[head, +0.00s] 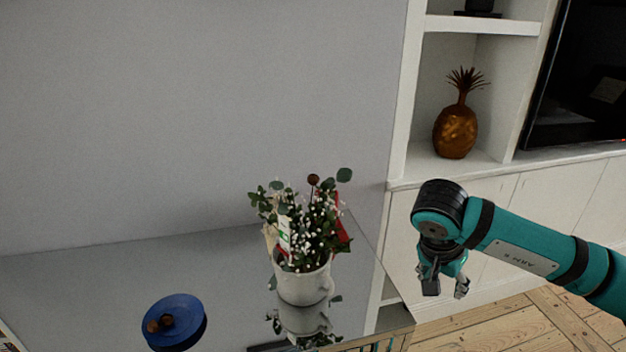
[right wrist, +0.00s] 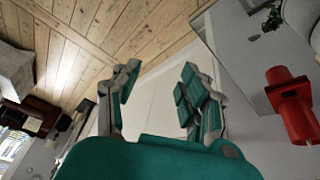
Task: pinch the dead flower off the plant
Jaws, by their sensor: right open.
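The plant (head: 310,235) stands upright in a white pot (head: 303,284) on a glossy grey table. It has green leaves and small white blossoms. A brown, round dead flower (head: 313,180) sticks up at its top. My right gripper (head: 446,287) is open and empty, pointing down to the right of the plant, beyond the table's right edge and apart from the plant. In the right wrist view its two fingers (right wrist: 160,88) are spread with nothing between them. Some leaves (right wrist: 271,18) show there at the top right. My left gripper is not in the head view.
A blue plate (head: 186,334) with two brown round pieces lies on the table (head: 90,290), left of the pot. A white shelf unit with a golden pineapple (head: 456,128) stands at the right. A red object (right wrist: 292,105), unclear, shows in the right wrist view.

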